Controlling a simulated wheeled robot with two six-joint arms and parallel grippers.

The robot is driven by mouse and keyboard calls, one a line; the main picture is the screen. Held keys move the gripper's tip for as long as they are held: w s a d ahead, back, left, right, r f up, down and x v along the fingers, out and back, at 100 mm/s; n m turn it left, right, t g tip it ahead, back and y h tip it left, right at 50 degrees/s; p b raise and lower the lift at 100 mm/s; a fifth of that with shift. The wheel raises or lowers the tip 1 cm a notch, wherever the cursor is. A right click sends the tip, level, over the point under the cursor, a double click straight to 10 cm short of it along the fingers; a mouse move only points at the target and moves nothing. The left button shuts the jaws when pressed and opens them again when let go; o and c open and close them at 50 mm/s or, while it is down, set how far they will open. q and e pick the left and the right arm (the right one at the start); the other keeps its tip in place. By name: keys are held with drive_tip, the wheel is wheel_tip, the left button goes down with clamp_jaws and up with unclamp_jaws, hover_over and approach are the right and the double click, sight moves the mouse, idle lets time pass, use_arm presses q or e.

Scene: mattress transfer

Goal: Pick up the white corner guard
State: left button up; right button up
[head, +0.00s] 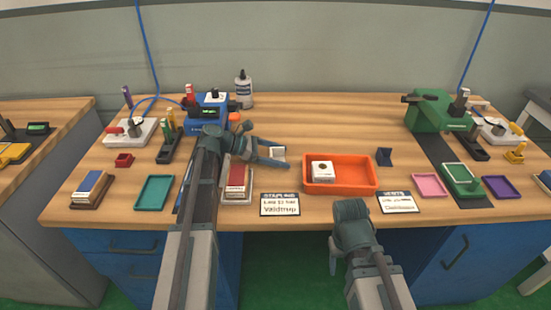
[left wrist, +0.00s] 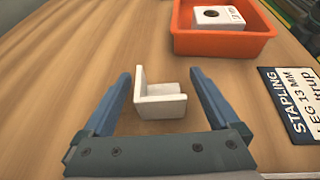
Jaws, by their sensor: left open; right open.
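The white corner guard (left wrist: 160,103) is a small L-shaped piece with end walls, standing on the wooden table in the left wrist view. In the head view the guard (head: 278,153) is partly hidden by my left gripper. My left gripper (left wrist: 160,76) is open, with one blue finger on each side of the guard and a visible gap on both sides. In the head view my left gripper (head: 274,152) reaches right, low over the table. My right gripper (head: 338,256) is open and empty, in front of the table's front edge.
An orange bin (head: 350,186) holding a white box (head: 321,170) stands just right of the guard. A label card (head: 280,204) lies in front. A white bottle (head: 243,90) and blue machine (head: 206,113) stand behind.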

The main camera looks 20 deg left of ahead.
use_arm(q)
drive_tip(key=c, duration=1.4)
drive_tip(key=shift+r, duration=0.15)
